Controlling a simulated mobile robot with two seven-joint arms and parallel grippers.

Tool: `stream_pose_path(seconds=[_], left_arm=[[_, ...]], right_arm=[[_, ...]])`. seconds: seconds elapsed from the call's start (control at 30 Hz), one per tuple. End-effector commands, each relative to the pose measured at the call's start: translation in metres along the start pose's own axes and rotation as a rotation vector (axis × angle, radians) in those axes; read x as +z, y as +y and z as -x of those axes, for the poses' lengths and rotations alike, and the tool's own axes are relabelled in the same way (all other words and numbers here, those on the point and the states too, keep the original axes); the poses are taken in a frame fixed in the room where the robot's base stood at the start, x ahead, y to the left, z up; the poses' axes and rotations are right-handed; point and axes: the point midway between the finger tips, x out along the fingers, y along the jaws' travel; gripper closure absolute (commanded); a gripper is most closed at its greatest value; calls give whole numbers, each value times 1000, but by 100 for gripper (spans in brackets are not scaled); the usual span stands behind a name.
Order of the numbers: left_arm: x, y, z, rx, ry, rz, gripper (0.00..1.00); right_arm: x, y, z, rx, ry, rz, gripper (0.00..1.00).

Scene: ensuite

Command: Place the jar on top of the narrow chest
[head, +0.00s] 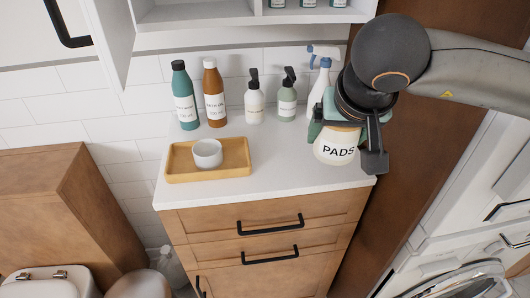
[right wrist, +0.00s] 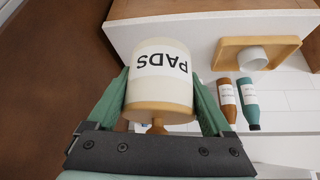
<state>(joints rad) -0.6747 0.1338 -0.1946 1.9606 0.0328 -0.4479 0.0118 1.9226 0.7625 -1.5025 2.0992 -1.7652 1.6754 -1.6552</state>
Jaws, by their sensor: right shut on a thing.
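The jar (head: 335,148) is white with a "PADS" label. In the right wrist view the jar (right wrist: 160,75) shows its wooden lid and knob on the gripper side. My right gripper (head: 345,138) is shut on the jar, with a green finger on either side of it. The jar is at the right end of the white top of a wooden drawer chest (head: 285,172), near its front right corner. I cannot tell whether its base touches the top. My left gripper is not in view.
A wooden tray (head: 177,164) with a white cup (head: 208,153) sits on the chest's left side. Several bottles, including a brown one (head: 214,95) and a spray bottle (head: 318,90), line the back. A brown panel (head: 425,150) stands close on the right. The top's front middle is clear.

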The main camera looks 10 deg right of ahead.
Motion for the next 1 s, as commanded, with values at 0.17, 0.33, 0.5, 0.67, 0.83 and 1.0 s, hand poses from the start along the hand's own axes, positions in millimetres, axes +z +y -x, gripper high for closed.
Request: stream_pose_path(seconds=[0.17, 0.33, 0.5, 0.67, 0.83, 1.0], left_arm=[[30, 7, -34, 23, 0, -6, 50], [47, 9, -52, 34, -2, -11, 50], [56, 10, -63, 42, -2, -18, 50], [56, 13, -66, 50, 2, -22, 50], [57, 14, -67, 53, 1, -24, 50], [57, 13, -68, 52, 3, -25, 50]], right_arm=[[-7, -23, -28, -45, -3, 60, 86], [-13, -36, -41, -78, -2, 114, 86], [-16, -42, -51, -101, -1, 154, 86], [-18, -44, -55, -115, 1, 175, 86], [-27, -42, -69, -116, -2, 178, 86], [-48, -35, -102, -115, -4, 177, 86]])
